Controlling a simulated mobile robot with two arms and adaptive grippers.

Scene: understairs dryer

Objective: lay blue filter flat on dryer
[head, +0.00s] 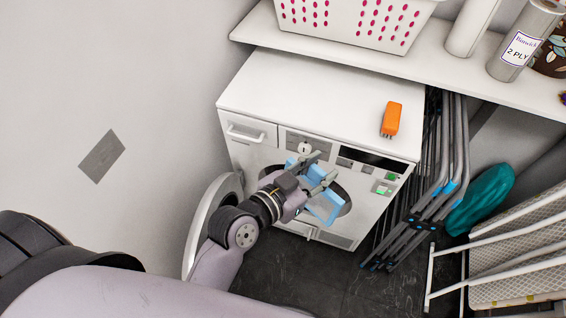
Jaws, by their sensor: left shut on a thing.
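The filter looks tilted and stands off the dryer top. The white dryer (290,88) is under the shelf, with a broad flat top. Its round door (212,210) hangs open to the left, behind my arm. My right gripper is out of view.
An orange object (391,119) lies on the dryer top at the right; the rest of the top is clear. A shelf (330,42) with a white basket (350,20) and rolls overhangs the back. Folded grey racks (437,160) and a teal bag (485,197) stand to the right.

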